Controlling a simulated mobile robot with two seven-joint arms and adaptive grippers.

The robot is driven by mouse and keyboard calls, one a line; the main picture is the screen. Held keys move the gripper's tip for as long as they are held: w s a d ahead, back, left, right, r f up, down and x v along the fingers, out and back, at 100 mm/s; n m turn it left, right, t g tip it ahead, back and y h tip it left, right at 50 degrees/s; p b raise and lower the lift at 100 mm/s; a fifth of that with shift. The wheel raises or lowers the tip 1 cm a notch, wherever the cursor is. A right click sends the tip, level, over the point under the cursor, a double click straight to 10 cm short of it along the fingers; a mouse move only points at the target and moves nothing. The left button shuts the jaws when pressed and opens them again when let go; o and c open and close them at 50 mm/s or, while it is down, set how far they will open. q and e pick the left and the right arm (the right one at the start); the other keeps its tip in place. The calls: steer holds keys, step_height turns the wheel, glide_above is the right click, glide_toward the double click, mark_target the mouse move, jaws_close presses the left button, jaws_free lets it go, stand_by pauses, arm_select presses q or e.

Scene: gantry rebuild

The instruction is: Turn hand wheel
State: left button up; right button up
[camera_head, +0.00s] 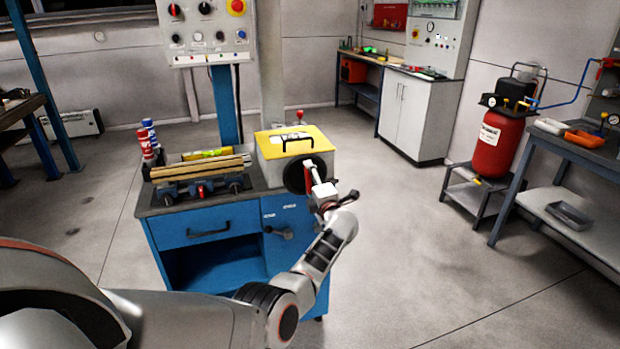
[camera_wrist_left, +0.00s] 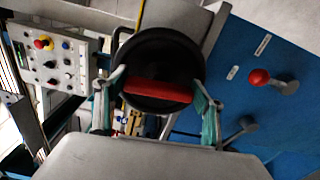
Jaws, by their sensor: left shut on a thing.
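The hand wheel (camera_head: 293,178) is a dark round wheel on the front of the yellow-topped housing (camera_head: 292,141) on the blue cabinet. In the left wrist view the black wheel (camera_wrist_left: 160,52) fills the upper middle, with a red bar (camera_wrist_left: 158,92) across its lower part. My left gripper (camera_head: 312,174) is at the wheel and hides part of it in the head view. In the wrist view its teal-padded fingers (camera_wrist_left: 158,90) stand on either side of the red bar and are shut on the wheel. My right gripper does not show.
The blue cabinet (camera_head: 209,217) has a drawer and an open shelf. A lever with a red knob (camera_wrist_left: 259,77) shows right of the wheel in the wrist view. A control panel (camera_head: 205,31) stands behind. A red tank (camera_head: 497,143) is at right; the floor between is clear.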

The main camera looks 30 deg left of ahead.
arm_select(q)
steer(key=shift+m, duration=0.5)
steer(key=o, duration=1.6)
